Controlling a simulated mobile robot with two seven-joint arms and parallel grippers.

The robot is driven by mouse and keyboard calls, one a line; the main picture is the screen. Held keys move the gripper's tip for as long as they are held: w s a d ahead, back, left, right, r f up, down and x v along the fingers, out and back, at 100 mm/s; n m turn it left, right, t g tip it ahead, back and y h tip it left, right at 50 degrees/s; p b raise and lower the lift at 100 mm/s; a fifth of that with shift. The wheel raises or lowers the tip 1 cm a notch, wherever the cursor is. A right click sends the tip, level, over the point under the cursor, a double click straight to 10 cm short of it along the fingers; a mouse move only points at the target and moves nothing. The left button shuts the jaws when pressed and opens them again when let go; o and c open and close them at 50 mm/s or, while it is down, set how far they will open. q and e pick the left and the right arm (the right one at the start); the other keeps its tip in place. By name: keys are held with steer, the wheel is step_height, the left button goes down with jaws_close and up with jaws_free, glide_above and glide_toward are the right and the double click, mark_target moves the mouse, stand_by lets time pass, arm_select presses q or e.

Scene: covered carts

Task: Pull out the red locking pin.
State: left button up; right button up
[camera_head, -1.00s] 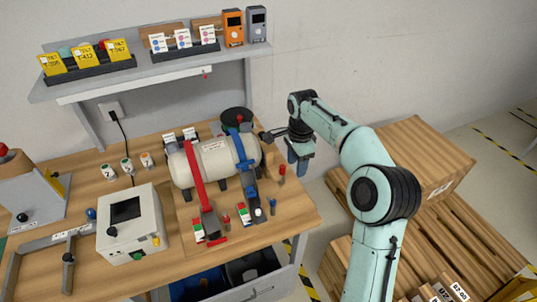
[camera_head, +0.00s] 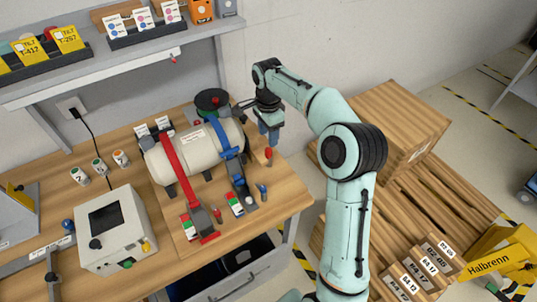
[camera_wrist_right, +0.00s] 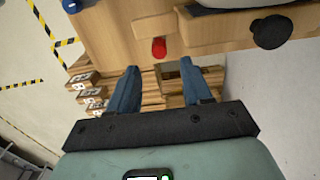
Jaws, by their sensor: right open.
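A small red-topped pin (camera_head: 268,155) stands upright near the right end of the wooden bench. A red cylinder (camera_wrist_right: 159,48) shows ahead of the fingers in the right wrist view, and it appears to be the same pin. A second red pin (camera_head: 217,214) stands by the red strap's clamp. I cannot tell from the pictures which is the locking pin. My right gripper (camera_head: 269,135) is open and empty, fingers down, close behind the first pin. In the wrist view its two blue fingers (camera_wrist_right: 158,82) are apart with nothing between them. My left gripper is not in view.
A cream tank (camera_head: 190,150) lies strapped on the bench by a red strap (camera_head: 174,168) and a blue strap (camera_head: 230,153). A blue pin (camera_head: 263,191) stands near the front. A grey control box (camera_head: 113,230) stands left. Wooden crates (camera_head: 385,120) stand right of the bench.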

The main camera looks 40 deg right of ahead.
mark_target(268, 149)
steer(key=f, duration=0.2)
steer(key=f+b, duration=0.1)
steer(key=f, duration=0.1)
steer(key=f+b, duration=0.1)
steer(key=f, duration=0.1)
steer(key=shift+s+f, duration=0.1)
steer(key=shift+s, duration=0.2)
steer(key=shift+f, duration=0.4)
steer(key=shift+w+f, duration=0.25)
steer(key=shift+f, duration=0.15)
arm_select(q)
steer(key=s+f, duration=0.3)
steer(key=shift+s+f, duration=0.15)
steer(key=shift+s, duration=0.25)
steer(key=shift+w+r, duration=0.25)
arm_select(e)
jaws_close()
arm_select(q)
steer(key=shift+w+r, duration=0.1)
arm_select(e)
steer(key=shift+r, duration=0.2)
